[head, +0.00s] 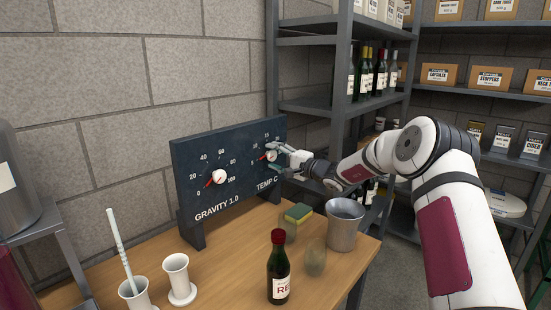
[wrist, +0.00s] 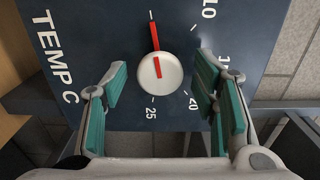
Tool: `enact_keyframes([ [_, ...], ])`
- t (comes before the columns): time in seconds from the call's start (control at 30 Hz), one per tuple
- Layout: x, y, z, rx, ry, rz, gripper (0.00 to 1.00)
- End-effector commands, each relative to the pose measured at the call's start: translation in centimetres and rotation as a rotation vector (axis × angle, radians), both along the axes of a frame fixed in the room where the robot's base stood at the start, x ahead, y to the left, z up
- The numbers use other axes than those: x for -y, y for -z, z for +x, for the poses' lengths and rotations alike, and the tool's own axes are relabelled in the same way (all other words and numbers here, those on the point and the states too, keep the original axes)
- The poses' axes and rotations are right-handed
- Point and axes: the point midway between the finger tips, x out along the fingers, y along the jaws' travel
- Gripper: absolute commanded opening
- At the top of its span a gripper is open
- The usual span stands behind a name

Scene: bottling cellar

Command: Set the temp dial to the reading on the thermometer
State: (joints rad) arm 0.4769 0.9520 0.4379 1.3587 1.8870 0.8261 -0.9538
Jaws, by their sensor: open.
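The temp dial (head: 271,156) is a white knob with a red pointer on a dark upright panel. In the wrist view the knob (wrist: 160,71) is close, with the 10, 15, 20 and 25 marks around it. Its pointer lies along a tick at the picture's top, one step before 10; that tick's number is out of view. My gripper (head: 276,152) is at the dial; in the wrist view its teal-padded fingers (wrist: 161,80) stand open either side of the knob, with gaps. A pale stick (head: 119,243), apparently the thermometer, leans in a white cup (head: 134,297); its reading is illegible.
The panel (head: 240,160) also holds a gravity dial (head: 219,177). Shelves stand behind my arm.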

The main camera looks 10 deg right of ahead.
Motion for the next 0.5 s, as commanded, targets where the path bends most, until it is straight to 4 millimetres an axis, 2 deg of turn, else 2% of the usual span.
enact_keyframes([
  [0.1, 0.00, 0.02, -0.01, 0.000, 0.000, 0.000, 0.54],
  [0.13, -0.01, 0.02, -0.02, 0.000, 0.000, 0.000, 0.49],
  [0.3, 0.00, 0.03, -0.03, -0.001, 0.000, 0.001, 0.11],
  [0.33, 0.00, 0.03, -0.03, -0.001, 0.000, 0.001, 0.06],
  [0.5, 0.00, 0.03, -0.04, -0.002, 0.000, 0.002, 0.06],
])
